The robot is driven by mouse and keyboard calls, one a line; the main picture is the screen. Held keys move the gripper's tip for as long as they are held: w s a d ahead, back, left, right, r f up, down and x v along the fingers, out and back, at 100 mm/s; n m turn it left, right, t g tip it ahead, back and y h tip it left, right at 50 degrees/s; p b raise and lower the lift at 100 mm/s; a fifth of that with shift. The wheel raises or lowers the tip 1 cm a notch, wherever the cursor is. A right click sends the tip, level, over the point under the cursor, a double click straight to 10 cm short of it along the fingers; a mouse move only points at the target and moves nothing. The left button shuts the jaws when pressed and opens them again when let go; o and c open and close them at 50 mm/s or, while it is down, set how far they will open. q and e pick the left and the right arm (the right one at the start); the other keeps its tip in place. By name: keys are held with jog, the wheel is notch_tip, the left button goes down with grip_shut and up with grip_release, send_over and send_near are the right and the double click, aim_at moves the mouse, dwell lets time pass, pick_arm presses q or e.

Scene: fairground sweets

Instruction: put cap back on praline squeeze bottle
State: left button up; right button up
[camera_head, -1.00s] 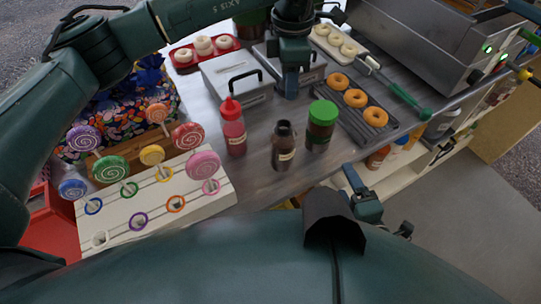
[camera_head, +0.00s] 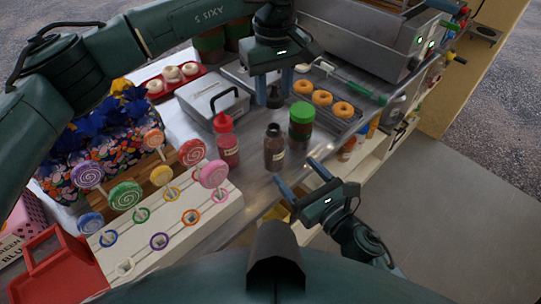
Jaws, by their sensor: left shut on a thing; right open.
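The brown praline squeeze bottle (camera_head: 273,152) stands upright on the metal counter, between a red bottle and a green-lidded jar. Its narrow dark top shows no cap on it. My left gripper (camera_head: 274,91) is shut on a small dark cap (camera_head: 275,99), held behind and above the bottle, apart from it. My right gripper (camera_head: 304,178) is open and empty at the counter's front edge, right of and in front of the bottle. Its fingers point up toward the bottle without touching it.
A red squeeze bottle (camera_head: 227,142) stands close left and a green-lidded jar (camera_head: 301,126) close right. Behind are a lidded metal container (camera_head: 212,98) and a rack of doughnuts (camera_head: 322,98). A lollipop stand (camera_head: 222,212) fills the front left.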

pick_arm(q)
jog(key=shift+d, duration=0.1)
pick_arm(e)
jog(key=shift+w, duration=0.1)
jog(key=x, duration=1.2)
jog(key=shift+c, duration=0.3)
jog(key=c, duration=1.4)
pick_arm(q)
send_over(274, 127)
jog(key=shift+f, duration=2.5)
jog(key=shift+f, duration=0.1)
jog(key=shift+f, duration=0.8)
jog(key=shift+f, duration=0.55)
